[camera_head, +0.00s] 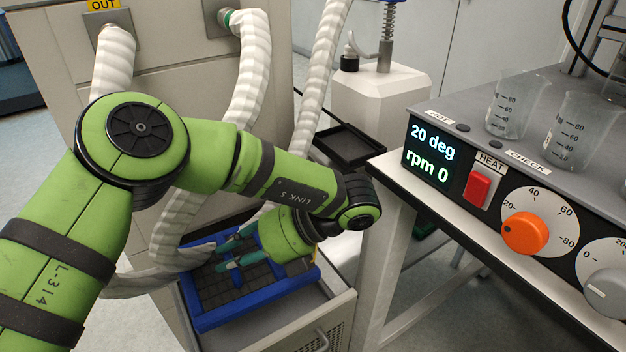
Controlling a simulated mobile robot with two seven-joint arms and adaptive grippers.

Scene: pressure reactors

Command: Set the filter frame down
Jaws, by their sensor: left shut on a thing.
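The filter frame (212,318) is a blue rectangular frame with a dark grid inside, low in the picture, left of centre. It lies over the top of a low grey cabinet (318,318). I cannot tell whether it rests on the cabinet or hangs just above it. My left gripper (228,252) reaches down over it from the right, its two green fingers at the dark grid, shut on the frame. The wrist hides part of the frame's far and right sides. My right gripper is not in view.
A bench with the heater panel (460,190) and glass beakers (515,108) stands close on the right. A large beige unit (190,75) with ribbed white hoses (250,75) stands behind my arm. A black tray (345,147) sits before a white canister (375,105).

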